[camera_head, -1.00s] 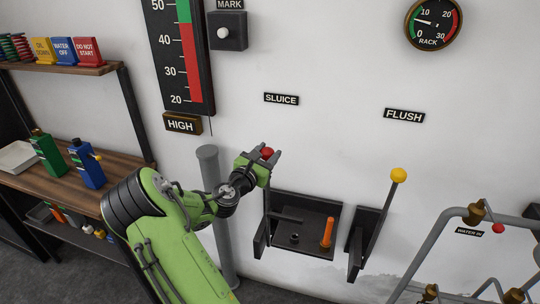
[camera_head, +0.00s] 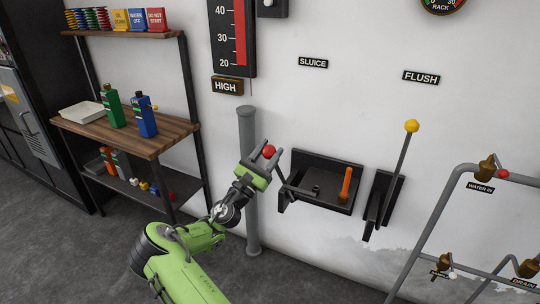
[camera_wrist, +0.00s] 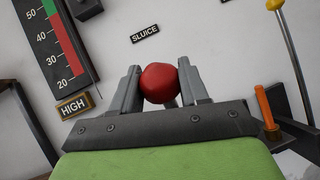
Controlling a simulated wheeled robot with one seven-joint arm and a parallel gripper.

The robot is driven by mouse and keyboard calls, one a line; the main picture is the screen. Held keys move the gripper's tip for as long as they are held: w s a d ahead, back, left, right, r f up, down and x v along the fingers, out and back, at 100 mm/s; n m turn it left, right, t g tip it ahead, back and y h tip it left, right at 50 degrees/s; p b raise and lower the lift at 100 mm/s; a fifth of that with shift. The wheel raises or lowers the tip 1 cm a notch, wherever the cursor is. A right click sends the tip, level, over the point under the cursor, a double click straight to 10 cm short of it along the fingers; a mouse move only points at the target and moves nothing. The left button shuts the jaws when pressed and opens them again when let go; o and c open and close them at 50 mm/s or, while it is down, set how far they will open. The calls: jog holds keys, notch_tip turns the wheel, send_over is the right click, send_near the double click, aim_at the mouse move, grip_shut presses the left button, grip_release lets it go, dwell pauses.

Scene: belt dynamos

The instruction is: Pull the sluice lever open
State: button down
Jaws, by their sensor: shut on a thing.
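The sluice lever's red ball knob (camera_head: 269,151) is between the two fingers of my gripper (camera_head: 266,154), which is shut on it. In the wrist view the red knob fills the gap between the grey fingertips. The sluice lever's rod (camera_head: 283,178) runs from the knob down to a dark pivot bracket (camera_head: 286,201) at the left of a black wall tray. The rod leans to the left, out from the tray. My gripper hides part of the rod's top. The SLUICE label (camera_head: 313,63) is on the wall above.
The flush lever (camera_head: 402,160) with a yellow knob stands to the right. An orange handle (camera_head: 346,182) rises from the black tray (camera_head: 325,165). A grey vertical pipe (camera_head: 248,190) is just left of my gripper. A wooden shelf (camera_head: 160,136) stands at left, grey piping (camera_head: 431,225) at right.

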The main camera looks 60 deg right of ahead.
jog(key=shift+a+f, duration=0.1)
jog(key=shift+a, duration=0.15)
jog(key=shift+f+g, duration=0.2)
jog(key=shift+g, duration=0.1)
jog(key=shift+f, duration=0.1)
jog(key=c, duration=0.9)
grip_release()
jog(key=shift+a, duration=0.15)
jog(key=shift+o, duration=1.4)
jog(key=shift+s+a, duration=0.1)
jog(key=p+v, duration=0.1)
jog(key=v, duration=1.4)
jog(key=shift+a+p, duration=0.3)
jog(key=shift+p, duration=0.1)
jog(key=shift+f, duration=0.15)
